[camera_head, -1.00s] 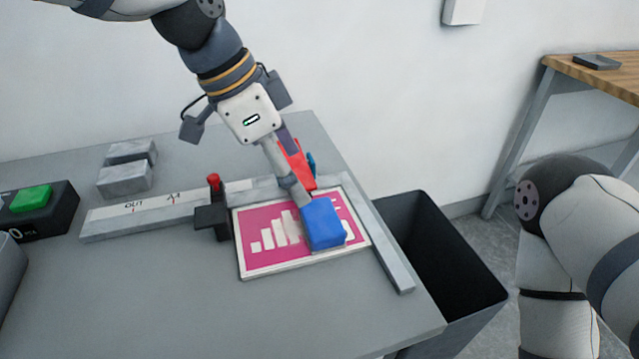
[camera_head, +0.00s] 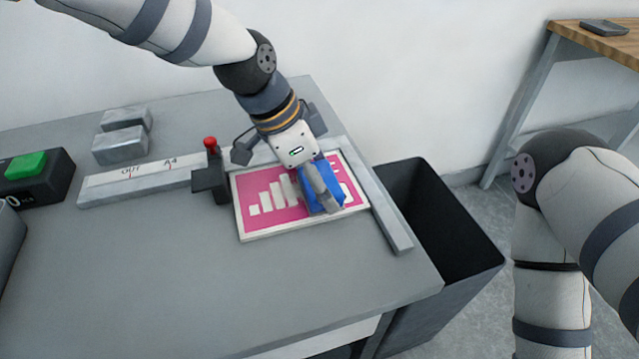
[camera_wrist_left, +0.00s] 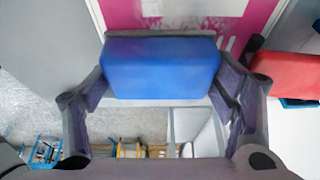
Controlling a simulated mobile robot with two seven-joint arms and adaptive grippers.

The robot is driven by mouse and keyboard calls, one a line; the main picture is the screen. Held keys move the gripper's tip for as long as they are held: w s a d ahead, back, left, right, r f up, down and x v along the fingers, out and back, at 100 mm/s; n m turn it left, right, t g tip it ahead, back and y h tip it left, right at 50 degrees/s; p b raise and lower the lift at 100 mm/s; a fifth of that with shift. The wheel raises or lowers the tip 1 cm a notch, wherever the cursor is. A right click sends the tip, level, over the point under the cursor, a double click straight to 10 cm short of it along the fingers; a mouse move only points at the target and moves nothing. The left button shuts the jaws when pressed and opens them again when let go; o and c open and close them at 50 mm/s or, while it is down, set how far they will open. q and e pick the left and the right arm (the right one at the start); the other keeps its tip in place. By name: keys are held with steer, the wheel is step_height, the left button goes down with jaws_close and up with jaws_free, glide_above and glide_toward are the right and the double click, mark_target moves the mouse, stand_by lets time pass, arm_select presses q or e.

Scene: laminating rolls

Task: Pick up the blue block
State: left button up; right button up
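The blue block (camera_head: 330,197) lies on the pink and white printed sheet (camera_head: 257,226) near the table's right side. My left gripper (camera_head: 322,192) points down at the block, and one grey finger crosses its face in the head view. In the left wrist view the blue block (camera_wrist_left: 160,68) fills the space between the two fingers, one at each side. The pads are close to its sides, but I cannot tell whether they press on it. My right gripper is out of view; only part of my right arm shows.
A grey rail (camera_head: 391,222) runs along the sheet's right side. A red-knobbed black stop (camera_head: 209,180) stands at its left. A black bin (camera_head: 452,240) stands beyond the table edge. A red object (camera_wrist_left: 288,73) lies close by. The front tabletop (camera_head: 150,270) is clear.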

arm_select(q)
steer(key=c, duration=0.7)
steer(key=shift+r, duration=0.1)
